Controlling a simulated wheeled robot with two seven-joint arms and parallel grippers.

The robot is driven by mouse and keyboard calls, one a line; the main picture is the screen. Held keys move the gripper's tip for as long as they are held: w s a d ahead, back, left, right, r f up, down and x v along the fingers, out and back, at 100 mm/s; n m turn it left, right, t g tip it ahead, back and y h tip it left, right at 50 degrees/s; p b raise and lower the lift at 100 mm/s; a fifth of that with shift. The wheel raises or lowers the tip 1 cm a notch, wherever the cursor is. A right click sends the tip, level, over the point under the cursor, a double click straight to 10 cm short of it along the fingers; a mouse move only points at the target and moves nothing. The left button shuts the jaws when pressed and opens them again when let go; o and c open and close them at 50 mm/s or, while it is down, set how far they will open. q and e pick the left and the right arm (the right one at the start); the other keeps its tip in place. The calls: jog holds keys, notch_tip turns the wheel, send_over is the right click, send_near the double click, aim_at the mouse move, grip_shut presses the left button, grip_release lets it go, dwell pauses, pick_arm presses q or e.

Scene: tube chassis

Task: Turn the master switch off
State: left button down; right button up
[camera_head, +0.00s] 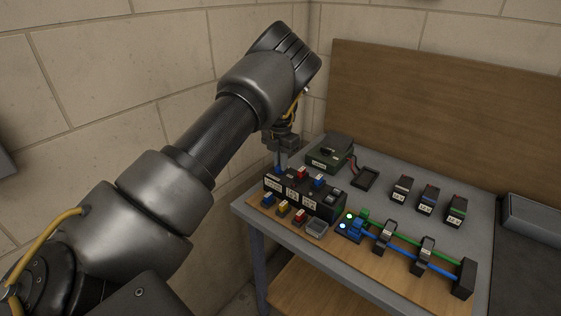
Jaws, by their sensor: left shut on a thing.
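My left gripper (279,166) reaches down from above at the left end of a black labelled block (304,190). It is shut on a small blue piece (278,169) at the top of that block. The labels are too small to read, so I cannot tell which part is the master switch. My right gripper is not in view.
A dark green box (329,152) and a small black stand (365,178) are behind the block. Blue, yellow and red pieces (283,209) lie in front. Green and blue tubes (415,255) run to the right, near lit lamps (342,226). Several small labelled modules (428,200) stand at the back right.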

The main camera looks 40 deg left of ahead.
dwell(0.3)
pick_arm(q)
jog(key=m, duration=0.5)
jog(key=shift+m, duration=0.4)
jog(key=m, duration=0.2)
jog(key=shift+m, duration=0.3)
jog(key=m, duration=0.2)
jog(key=shift+m, duration=0.4)
jog(key=m+p, duration=0.2)
jog(key=m, duration=0.1)
jog(key=shift+r+m, duration=0.2)
jog(key=shift+m, duration=0.1)
jog(key=shift+f+m+p, duration=0.15)
jog(key=shift+m+p, duration=1.15)
jog(key=shift+m, duration=0.3)
jog(key=c, duration=1.4)
grip_release()
